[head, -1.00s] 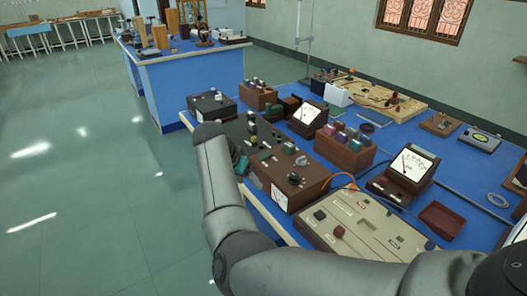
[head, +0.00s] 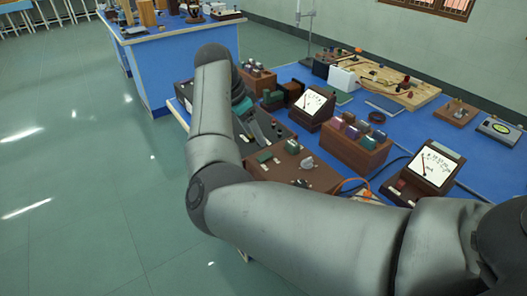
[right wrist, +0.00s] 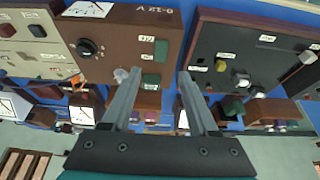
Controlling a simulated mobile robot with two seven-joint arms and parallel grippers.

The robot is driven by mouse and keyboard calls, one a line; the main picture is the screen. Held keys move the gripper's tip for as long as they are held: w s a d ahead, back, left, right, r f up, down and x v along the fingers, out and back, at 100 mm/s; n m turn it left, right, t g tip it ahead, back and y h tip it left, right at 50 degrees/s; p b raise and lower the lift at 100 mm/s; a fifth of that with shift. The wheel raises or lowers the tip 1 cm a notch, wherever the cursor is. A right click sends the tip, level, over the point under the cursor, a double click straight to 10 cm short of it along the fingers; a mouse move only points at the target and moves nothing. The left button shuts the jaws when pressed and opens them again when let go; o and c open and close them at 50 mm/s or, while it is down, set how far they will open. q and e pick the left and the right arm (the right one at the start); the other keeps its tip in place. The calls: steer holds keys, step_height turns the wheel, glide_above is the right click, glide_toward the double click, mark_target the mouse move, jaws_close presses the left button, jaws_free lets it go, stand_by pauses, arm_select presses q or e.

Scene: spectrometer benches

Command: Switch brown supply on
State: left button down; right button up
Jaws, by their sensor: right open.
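The brown supply (head: 310,176) is a brown box on the blue bench, partly hidden behind my right arm in the head view. In the right wrist view, the brown supply (right wrist: 125,35) shows a "0-12 V" label, a black knob (right wrist: 86,47), a pale metal lever or knob (right wrist: 121,74) and green parts (right wrist: 160,50). My right gripper (right wrist: 160,74) is open, its two fingers apart with nothing held. Its fingertips overlap the supply's right part in that view; contact cannot be told. In the head view my right gripper (head: 262,125) is partly hidden by my forearm. My left gripper is not in view.
A dark control box (right wrist: 245,60) stands close to the right of the supply in the wrist view. Meters (head: 313,103) (head: 434,166) and a brown block with several coloured cells (head: 355,142) stand nearby. Open floor (head: 80,200) lies at the left.

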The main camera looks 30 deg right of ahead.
mark_target(266, 155)
steer(key=b+x, duration=0.1)
steer(key=x, duration=0.6)
steer(key=shift+w+d+f, duration=0.1)
steer(key=shift+d+f, duration=0.05)
steer(key=shift+f, duration=0.25)
steer(key=shift+d+f, duration=0.2)
steer(key=shift+f, duration=0.15)
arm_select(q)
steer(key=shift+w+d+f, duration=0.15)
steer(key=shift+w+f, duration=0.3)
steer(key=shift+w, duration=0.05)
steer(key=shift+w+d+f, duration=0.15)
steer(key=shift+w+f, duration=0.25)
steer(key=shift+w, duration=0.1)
arm_select(e)
jaws_close()
